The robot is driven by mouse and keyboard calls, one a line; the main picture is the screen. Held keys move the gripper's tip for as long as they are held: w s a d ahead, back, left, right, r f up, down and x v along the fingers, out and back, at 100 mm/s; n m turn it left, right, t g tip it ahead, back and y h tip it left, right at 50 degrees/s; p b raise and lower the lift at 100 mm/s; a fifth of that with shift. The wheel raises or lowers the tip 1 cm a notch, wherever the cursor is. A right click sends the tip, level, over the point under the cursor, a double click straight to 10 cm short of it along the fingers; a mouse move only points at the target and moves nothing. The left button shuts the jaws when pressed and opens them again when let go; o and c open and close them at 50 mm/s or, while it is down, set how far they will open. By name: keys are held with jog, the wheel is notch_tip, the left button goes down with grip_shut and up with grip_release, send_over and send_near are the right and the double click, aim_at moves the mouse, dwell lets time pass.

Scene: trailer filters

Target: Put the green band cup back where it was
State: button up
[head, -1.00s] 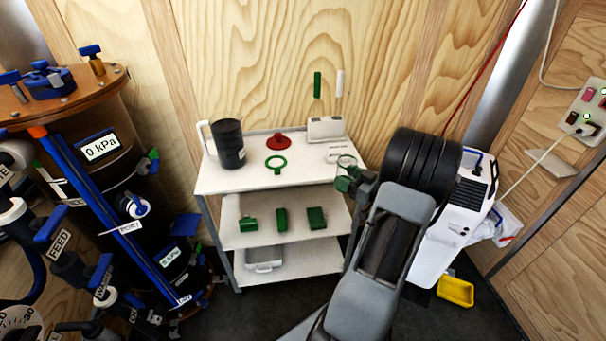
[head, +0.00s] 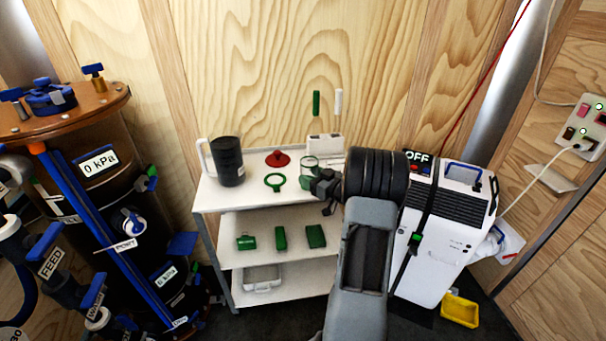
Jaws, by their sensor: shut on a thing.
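The green band cup (head: 309,164) is a small clear cup with a green band. It is at the right part of the cart's white top shelf (head: 243,202). My gripper (head: 316,181) is shut on the cup from the right, and my wrist hides part of it. I cannot tell whether the cup's base touches the shelf. A green ring with a short handle (head: 275,181) lies on the shelf to the left of the cup.
A black jug (head: 228,162) stands at the shelf's left. A red knob-topped piece (head: 278,158) and a white holder (head: 325,146) with a green and a white handle are behind. Green blocks (head: 280,238) sit on the middle shelf. A white machine (head: 445,230) stands right.

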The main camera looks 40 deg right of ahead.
aim_at(303, 173)
jog(key=x, duration=0.3)
jog(key=shift+w+a, duration=0.1)
jog(key=shift+w, duration=0.15)
jog(key=shift+s+f, duration=0.1)
jog(key=shift+f, duration=0.1)
jog(key=shift+f+b, duration=0.15)
jog(key=shift+b, duration=0.15)
jog(key=o, duration=1)
jog(key=shift+o, duration=0.2)
